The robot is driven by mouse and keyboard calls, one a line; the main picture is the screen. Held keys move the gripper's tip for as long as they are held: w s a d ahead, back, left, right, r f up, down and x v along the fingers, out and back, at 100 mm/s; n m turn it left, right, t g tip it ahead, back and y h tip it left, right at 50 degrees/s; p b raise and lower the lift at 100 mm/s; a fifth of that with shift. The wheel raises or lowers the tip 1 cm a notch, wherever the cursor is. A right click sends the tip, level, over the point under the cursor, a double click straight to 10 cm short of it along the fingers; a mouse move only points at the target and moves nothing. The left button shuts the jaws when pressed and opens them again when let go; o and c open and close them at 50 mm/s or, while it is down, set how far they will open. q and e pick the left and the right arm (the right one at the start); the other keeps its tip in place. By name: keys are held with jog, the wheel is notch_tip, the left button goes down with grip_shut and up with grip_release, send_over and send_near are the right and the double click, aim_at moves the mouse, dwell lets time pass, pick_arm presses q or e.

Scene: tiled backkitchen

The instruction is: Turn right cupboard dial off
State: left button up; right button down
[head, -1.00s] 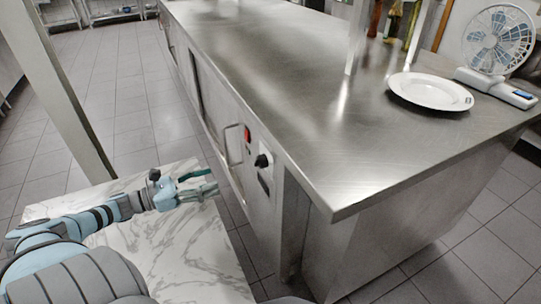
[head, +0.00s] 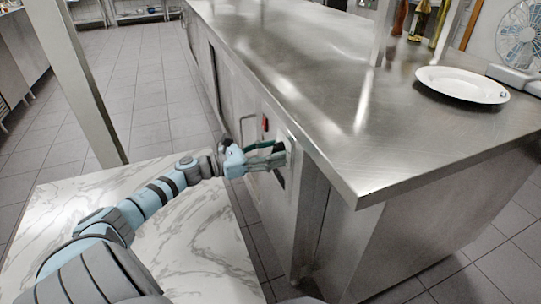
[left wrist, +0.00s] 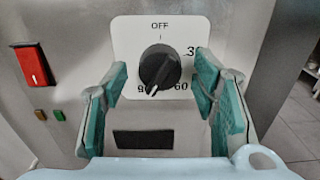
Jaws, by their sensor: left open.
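The black cupboard dial (left wrist: 160,68) shows in the left wrist view, on a white plate (left wrist: 128,34) marked OFF at the top, with 30, 60 and 90 around it. Its white pointer mark faces down and slightly left, between 60 and 90, away from OFF. My left gripper (head: 278,154) is open at the cupboard front. Its green-padded fingers (left wrist: 162,95) stand on either side of the dial with gaps between pads and knob. In the head view the gripper mostly hides the dial. My right gripper is not in view.
A red switch (left wrist: 33,65) sits left of the dial, above two small lamps (left wrist: 49,115). A dark rectangular panel (left wrist: 143,139) is below. The steel counter (head: 330,120) overhangs the front; a white plate (head: 462,84) and a fan (head: 520,38) stand on it. A marble top (head: 190,230) lies under my left arm.

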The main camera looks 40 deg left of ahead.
pick_arm(q)
jog(key=shift+c, duration=0.4)
jog(key=c, duration=1.1)
